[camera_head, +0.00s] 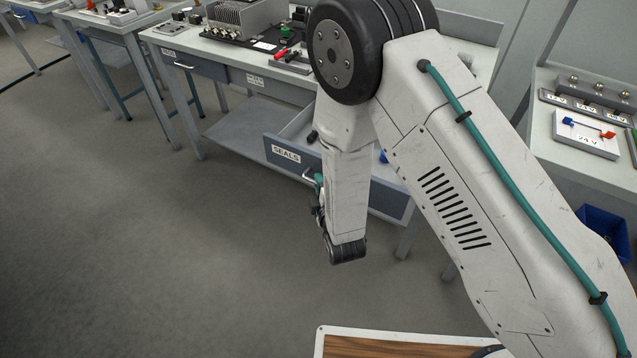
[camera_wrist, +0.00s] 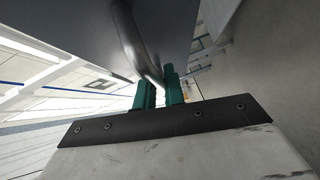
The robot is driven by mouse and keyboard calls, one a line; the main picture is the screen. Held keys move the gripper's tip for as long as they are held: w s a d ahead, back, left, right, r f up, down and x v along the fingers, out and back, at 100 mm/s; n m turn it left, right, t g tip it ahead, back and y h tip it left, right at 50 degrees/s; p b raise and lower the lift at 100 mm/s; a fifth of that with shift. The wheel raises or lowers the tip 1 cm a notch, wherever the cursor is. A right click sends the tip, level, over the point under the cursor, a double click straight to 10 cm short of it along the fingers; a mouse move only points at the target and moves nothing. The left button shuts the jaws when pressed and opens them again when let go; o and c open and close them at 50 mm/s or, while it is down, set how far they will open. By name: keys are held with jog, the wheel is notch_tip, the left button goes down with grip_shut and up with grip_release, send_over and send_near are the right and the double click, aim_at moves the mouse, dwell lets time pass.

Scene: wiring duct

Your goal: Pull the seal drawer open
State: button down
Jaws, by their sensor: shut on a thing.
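The seal drawer (camera_head: 300,163), a grey-blue front with a "SEALS" label, stands out from under the workbench, with part of its inside showing. Its metal handle (camera_head: 307,174) is on the front face, partly hidden by my arm. My gripper (camera_head: 317,184) is at the handle. In the wrist view, the green fingers of my gripper (camera_wrist: 158,84) are shut on the curved handle bar (camera_wrist: 129,40), below the dark drawer front (camera_wrist: 75,18). A dark item (camera_head: 312,136) and a partly hidden blue item (camera_head: 383,156) lie in the drawer.
The workbench (camera_head: 205,47) carries electrical parts and has another closed drawer (camera_head: 195,65) at left. A lower shelf (camera_head: 245,128) is under it. A side bench (camera_head: 575,150) and blue bin (camera_head: 603,228) stand at right. The floor (camera_head: 130,240) at left is clear.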

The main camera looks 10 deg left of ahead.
jog(key=c, duration=1.5)
grip_release()
jog(key=v, duration=0.7)
jog(key=shift+s+d, duration=0.25)
jog(key=shift+s, duration=0.1)
